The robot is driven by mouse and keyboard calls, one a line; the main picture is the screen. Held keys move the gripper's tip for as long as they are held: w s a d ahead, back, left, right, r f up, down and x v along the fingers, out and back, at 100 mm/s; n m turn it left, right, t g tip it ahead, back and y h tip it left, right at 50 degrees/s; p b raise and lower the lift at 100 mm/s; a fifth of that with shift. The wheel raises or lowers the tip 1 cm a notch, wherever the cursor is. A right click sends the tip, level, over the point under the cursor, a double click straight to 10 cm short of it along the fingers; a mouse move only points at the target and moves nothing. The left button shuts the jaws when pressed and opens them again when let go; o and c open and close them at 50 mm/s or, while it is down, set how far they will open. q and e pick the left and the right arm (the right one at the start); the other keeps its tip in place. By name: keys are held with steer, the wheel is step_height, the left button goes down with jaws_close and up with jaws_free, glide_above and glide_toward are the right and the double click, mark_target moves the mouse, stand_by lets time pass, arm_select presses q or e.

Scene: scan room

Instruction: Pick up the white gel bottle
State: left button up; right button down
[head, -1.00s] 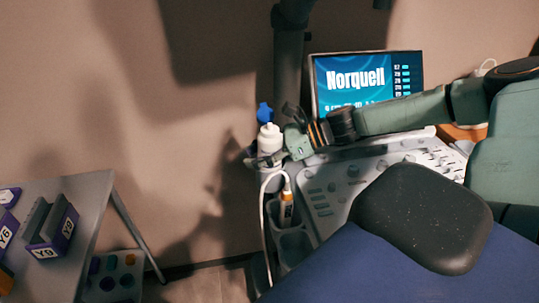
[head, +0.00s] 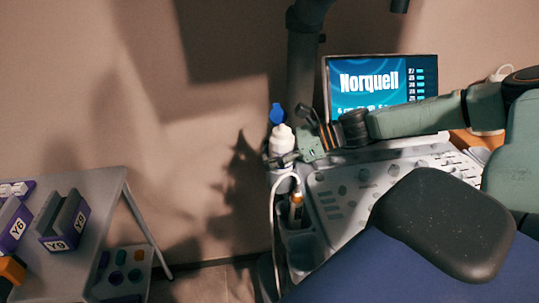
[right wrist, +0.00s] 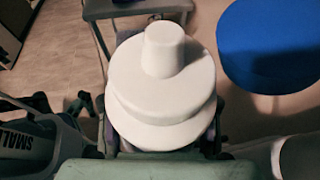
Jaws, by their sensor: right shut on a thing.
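The white gel bottle (head: 281,138) stands upright at the left side of the ultrasound console, with its pale nozzle on top. My right gripper (head: 284,159) reaches in from the right and is shut around the bottle's body. In the right wrist view the bottle's white cap and shoulder (right wrist: 158,95) fill the middle, between the fingers. The bottle's lower part is mostly hidden, so I cannot tell whether it is clear of its holder.
A probe (head: 296,207) hangs in a holder below. The console (head: 375,185) and screen (head: 375,85) are to the right. A table (head: 100,190) with labelled boxes stands left.

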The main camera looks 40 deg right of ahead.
step_height(320, 180, up, 10)
steer(key=p, duration=1)
steer(key=c, duration=1.3)
jaws_free()
steer(key=shift+c, duration=1)
steer(key=shift+o, duration=0.5)
